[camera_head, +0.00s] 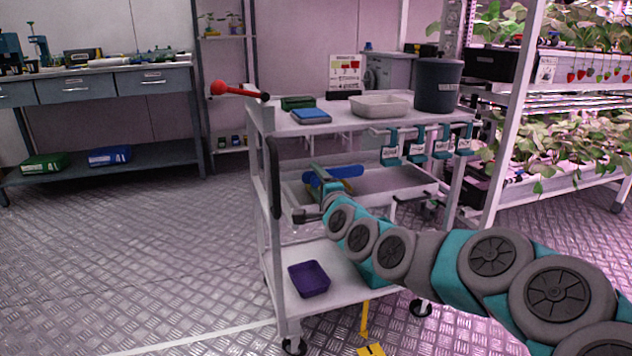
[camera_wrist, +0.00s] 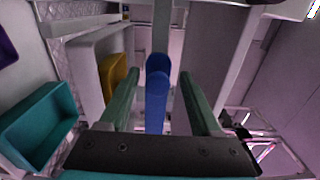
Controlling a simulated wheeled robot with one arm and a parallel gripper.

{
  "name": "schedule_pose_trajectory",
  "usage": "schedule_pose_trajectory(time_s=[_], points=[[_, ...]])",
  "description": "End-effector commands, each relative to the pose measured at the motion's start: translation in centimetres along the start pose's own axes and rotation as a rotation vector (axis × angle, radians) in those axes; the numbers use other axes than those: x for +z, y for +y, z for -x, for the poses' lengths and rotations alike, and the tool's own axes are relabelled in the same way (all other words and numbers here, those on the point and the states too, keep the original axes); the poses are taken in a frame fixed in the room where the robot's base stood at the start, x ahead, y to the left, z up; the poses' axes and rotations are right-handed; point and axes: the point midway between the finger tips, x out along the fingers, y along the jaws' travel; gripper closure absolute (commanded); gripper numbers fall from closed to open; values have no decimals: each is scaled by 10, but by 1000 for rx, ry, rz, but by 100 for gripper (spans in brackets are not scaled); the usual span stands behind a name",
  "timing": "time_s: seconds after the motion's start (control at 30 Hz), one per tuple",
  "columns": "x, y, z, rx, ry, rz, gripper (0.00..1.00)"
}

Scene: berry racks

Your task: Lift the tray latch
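A blue lever-like piece, possibly the tray latch, (camera_head: 347,171) shows at the middle level of the cart, just beyond my gripper (camera_head: 320,180). In the wrist view the blue piece (camera_wrist: 156,100) lies between the two green fingers of my gripper (camera_wrist: 158,82). The fingers are apart, with a visible gap on each side of it. A grey tray (camera_head: 392,190) sits at the cart's middle level. My gripper and arm hide part of the tray's front and left end.
The cart's top (camera_head: 335,122) holds a pale bin (camera_head: 380,105), a dark bucket (camera_head: 438,85) and a blue box (camera_head: 311,116). A red-knobbed lever (camera_head: 240,91) sticks out left. A purple bin (camera_head: 309,278) stands on the bottom shelf. Plant racks (camera_head: 507,130) stand right; floor left is clear.

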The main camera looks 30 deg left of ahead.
Motion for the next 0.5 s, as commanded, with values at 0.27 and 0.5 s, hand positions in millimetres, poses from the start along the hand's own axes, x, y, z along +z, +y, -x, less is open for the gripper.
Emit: schedule_pose_trajectory(time_s=[0.27,0.5], points=[[0,0,2,1,-1,0,36],[-1,-1,24,-2,0,-2,36]])
